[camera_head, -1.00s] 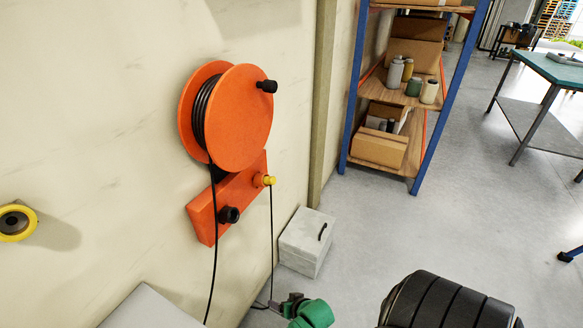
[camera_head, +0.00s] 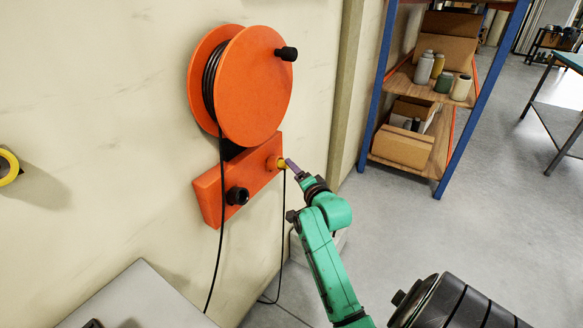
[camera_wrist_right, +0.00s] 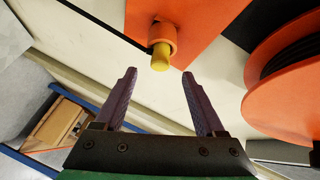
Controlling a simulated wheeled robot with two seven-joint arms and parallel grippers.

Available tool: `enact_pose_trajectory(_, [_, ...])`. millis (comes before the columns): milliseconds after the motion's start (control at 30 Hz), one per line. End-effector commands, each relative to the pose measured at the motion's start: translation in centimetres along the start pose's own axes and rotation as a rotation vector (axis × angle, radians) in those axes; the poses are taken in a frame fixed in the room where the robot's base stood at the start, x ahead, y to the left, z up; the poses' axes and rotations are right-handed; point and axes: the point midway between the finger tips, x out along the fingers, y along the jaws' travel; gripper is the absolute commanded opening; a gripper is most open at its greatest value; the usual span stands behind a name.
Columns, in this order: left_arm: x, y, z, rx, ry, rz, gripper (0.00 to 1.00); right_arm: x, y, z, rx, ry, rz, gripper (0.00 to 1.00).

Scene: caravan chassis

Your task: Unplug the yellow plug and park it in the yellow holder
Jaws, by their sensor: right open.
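The yellow plug (camera_head: 281,164) sits in an orange socket at the right end of the orange wall bracket (camera_head: 212,195), below the cable reel. In the right wrist view the plug (camera_wrist_right: 160,58) pokes out of its orange collar (camera_wrist_right: 163,34). My right gripper (camera_head: 289,163) is at the plug; its jaws (camera_wrist_right: 159,73) are open and empty, one finger to each side of the plug's line, tips just short of it. A yellow ring on the wall (camera_head: 8,167), partly cut off at the left edge, looks like the yellow holder. My left gripper is not in view.
The orange cable reel (camera_head: 255,85) with a black handle is above the bracket. A black knob (camera_head: 237,196) sticks out of the bracket. Black cables hang down the wall. A shelf with boxes (camera_head: 402,147) stands at the right. A grey surface (camera_head: 140,300) is at lower left.

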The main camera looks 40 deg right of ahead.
Motion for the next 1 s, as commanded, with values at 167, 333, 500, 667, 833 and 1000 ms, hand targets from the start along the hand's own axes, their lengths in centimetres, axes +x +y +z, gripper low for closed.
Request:
enact_pose_trajectory(167, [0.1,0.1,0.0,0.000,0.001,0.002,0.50,3.0,-0.1,0.0,-0.001,0.000,-0.002,0.72])
enact_pose_trajectory(333, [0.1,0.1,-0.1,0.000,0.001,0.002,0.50,3.8,0.0,0.0,-0.001,0.000,-0.001,0.72])
enact_pose_trajectory(500, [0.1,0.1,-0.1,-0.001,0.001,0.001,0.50,3.7,0.0,0.0,-0.001,0.000,-0.001,0.68])
enact_pose_trajectory(667, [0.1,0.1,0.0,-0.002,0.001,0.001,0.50,3.7,0.0,0.0,-0.001,0.000,-0.001,0.07])
enact_pose_trajectory(833, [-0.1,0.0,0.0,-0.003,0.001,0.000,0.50,3.6,-0.1,-0.1,-0.001,0.000,-0.001,0.00])
enact_pose_trajectory(1000, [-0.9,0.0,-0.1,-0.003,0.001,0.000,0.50,3.0,-0.2,-0.6,-0.002,0.000,0.000,0.00])
